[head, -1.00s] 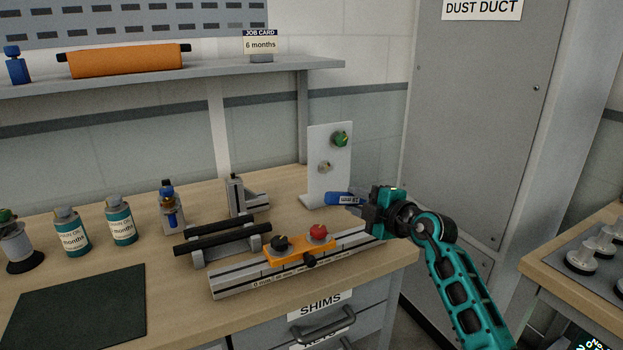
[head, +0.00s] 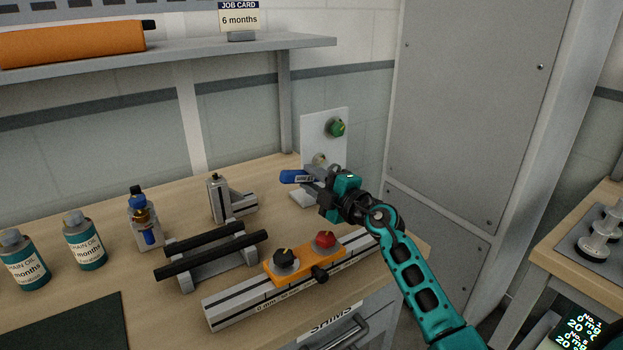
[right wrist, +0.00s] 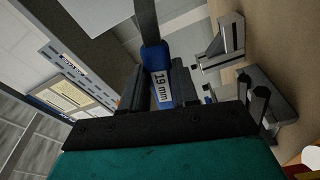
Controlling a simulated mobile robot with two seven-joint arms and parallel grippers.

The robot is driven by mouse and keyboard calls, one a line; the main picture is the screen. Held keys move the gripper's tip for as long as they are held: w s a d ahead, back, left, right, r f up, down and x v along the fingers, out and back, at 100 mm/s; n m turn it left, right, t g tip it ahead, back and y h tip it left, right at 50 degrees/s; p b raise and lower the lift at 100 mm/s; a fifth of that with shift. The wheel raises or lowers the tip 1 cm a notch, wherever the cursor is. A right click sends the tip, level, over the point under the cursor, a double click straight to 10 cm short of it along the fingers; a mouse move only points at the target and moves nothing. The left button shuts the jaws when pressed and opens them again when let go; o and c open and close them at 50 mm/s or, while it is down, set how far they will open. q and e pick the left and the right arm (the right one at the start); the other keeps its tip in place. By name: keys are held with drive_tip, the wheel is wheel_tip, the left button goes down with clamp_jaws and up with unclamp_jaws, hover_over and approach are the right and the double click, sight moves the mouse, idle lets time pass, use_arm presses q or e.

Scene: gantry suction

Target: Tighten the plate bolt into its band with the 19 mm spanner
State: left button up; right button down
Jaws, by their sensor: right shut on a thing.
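An upright white plate (head: 312,128) stands at the back right of the bench. It carries a green knob (head: 337,128) high up and a metal bolt (head: 319,159) lower down, with a small yellowish mark beside it. My right gripper (head: 316,184) is shut on the 19 mm spanner (head: 294,177), in front of the plate's lower part. In the right wrist view the spanner's blue handle (right wrist: 154,58) and its "19 mm" label sit between the jaws, and its grey shank runs out of the top. The spanner's head is not visible. My left gripper is not in view.
An orange clamp block with black and red knobs (head: 304,263) sits on a slotted rail (head: 235,311) in front. A black-barred stand (head: 212,256), a grey bracket (head: 232,203) and bottles (head: 85,241) stand to the left. A grey cabinet (head: 470,110) rises at the right.

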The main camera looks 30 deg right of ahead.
drive_tip(key=shift+s+a+r+p, duration=0.1)
drive_tip(key=shift+r+p, duration=0.1)
drive_tip(key=shift+p, duration=0.3)
drive_tip(key=shift+x, duration=1.55)
drive_tip(key=shift+w+f, duration=0.15)
drive_tip(key=shift+w, duration=0.4)
drive_tip(key=shift+p, duration=0.5)
drive_tip(key=shift+b+x, duration=0.3)
drive_tip(key=shift+x, duration=0.45)
drive_tip(key=shift+w, duration=0.15)
